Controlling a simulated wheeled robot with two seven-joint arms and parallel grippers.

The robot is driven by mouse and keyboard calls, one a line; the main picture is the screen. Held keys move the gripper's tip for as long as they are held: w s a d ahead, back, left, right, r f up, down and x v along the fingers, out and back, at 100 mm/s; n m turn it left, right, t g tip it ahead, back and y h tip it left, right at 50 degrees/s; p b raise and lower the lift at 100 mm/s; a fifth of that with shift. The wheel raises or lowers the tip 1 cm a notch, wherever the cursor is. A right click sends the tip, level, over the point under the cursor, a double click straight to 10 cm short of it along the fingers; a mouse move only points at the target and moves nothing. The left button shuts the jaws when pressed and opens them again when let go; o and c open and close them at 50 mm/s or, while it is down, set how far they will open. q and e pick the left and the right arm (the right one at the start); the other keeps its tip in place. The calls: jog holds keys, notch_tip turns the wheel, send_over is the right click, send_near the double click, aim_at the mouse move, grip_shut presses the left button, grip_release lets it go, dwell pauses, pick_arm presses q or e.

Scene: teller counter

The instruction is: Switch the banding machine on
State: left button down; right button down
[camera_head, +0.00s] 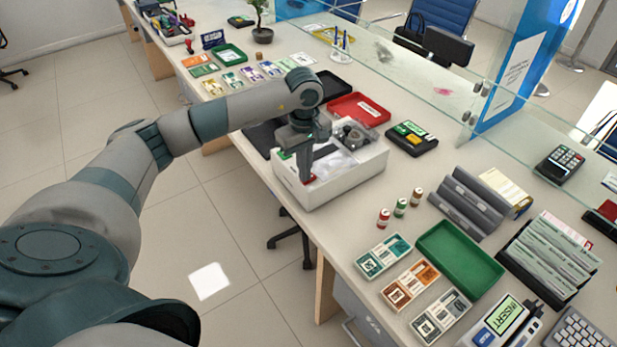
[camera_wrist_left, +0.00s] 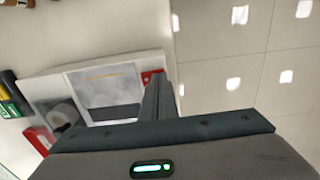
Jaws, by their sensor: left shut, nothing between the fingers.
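The banding machine (camera_head: 345,181) is a white box with a grey and clear top, standing at the counter's near edge. A small red switch (camera_head: 309,180) sits on its top at the near left corner. My left gripper (camera_head: 305,178) is shut and empty, pointing down at that corner, right at the switch. I cannot tell whether it touches the switch. In the left wrist view the red switch (camera_wrist_left: 150,76) shows just beside the fingers (camera_wrist_left: 158,84), partly hidden by them. The switch's position cannot be made out. My right gripper is out of view.
A glass screen runs along the back.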

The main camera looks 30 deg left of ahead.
pick_arm(q)
notch_tip(320, 180, up, 7)
jog(key=p, duration=0.2)
dwell(0.6)
jog(key=shift+f, duration=0.15)
dwell(0.4)
